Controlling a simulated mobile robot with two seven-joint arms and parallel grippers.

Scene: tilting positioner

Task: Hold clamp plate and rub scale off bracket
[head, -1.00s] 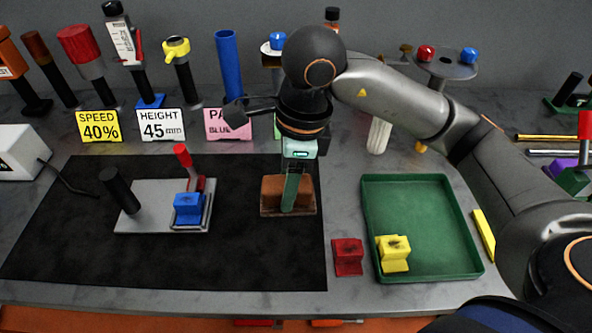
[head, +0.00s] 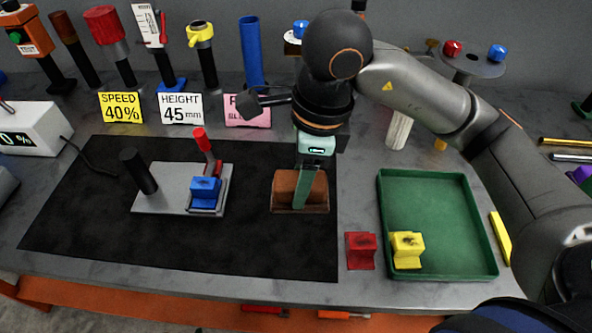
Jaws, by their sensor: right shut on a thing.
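The grey clamp plate (head: 165,200) lies on the black mat, with an upright black handle (head: 138,171) on its left. A clamp with a red-tipped lever (head: 203,142) stands on its right side. A blue bracket (head: 205,189) sits on the plate at the clamp; I cannot make out scale on it. My right gripper (head: 305,187) points down, shut on a brown block-like tool (head: 285,187) on the mat, right of the plate and apart from it. A green finger covers part of the tool. My left gripper is not in view.
A red block (head: 361,251) stands right of the mat. A yellow block (head: 407,249) with a dark top patch sits in the green tray (head: 487,235). Signs and upright tools line the back, including a blue tube (head: 251,52). The mat's front is clear.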

